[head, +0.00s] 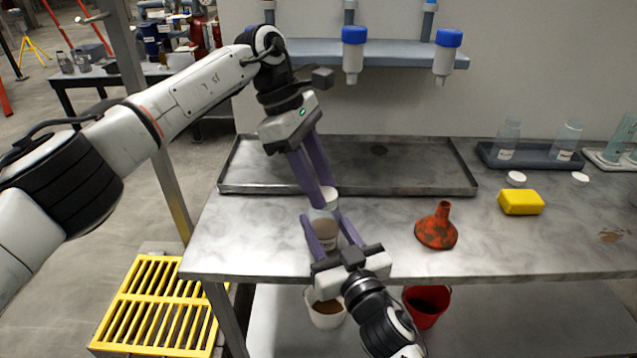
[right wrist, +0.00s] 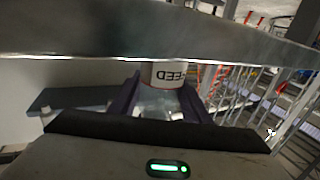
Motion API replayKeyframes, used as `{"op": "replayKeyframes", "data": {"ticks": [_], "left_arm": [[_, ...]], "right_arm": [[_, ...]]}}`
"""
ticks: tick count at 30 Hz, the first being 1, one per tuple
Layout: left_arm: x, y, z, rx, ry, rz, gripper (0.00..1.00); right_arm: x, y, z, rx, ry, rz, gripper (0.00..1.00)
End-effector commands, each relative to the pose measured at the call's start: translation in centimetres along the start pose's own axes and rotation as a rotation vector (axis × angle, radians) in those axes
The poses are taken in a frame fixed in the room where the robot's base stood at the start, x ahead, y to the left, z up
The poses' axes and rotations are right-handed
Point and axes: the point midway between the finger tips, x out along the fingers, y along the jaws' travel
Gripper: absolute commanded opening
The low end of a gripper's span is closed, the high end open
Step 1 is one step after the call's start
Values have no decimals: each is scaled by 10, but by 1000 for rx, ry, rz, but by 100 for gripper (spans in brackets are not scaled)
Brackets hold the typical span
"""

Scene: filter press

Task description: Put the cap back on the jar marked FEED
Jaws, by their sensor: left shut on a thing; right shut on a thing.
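My right gripper (head: 322,222) is shut on the jar's body from the front, one purple finger on each side. My left gripper (head: 324,203) reaches down from above and is shut at the jar's top on a white cap (head: 331,195), mostly hidden by the fingers. I cannot tell whether the cap is seated or just above the rim.
An orange-red funnel (head: 437,228), a yellow block (head: 521,202) and two loose white caps (head: 516,178) (head: 580,177) lie to the right. A shallow metal tray (head: 450,185) lies behind. Clear jars (head: 507,140) stand in a dark tray at the back right.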

Motion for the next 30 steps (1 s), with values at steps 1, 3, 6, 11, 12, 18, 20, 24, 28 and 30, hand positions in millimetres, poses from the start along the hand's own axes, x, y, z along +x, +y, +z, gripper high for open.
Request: {"op": "replayKeyframes", "data": {"ticks": [1,3,6,11,12,18,20,24,28,30], "left_arm": [[0,2,0,35,1,-13,14],[-1,1,0,79,0,-30,14],[-1,1,-1,113,-3,-41,14],[-1,1,-1,123,-4,-44,14],[-1,1,0,122,-4,-44,14],[-1,1,0,121,-4,-43,49],[-1,1,0,121,-4,-44,53],[-1,1,0,121,-5,-44,53],[-2,1,0,121,-5,-44,53],[-5,1,2,121,-5,-43,53]], "right_arm": [[0,-1,1,-5,0,-2,0],[0,-1,1,-6,0,-2,0],[0,-1,1,-5,0,-2,0],[0,-1,1,-4,0,-2,0],[0,-1,1,-4,-1,-2,0],[0,-1,1,-3,-1,-2,0],[0,-1,1,-2,-1,-2,0],[0,-1,1,-2,-1,-2,0],[0,-1,1,-2,-1,-2,0],[0,-1,1,-2,-1,-2,0]]}}
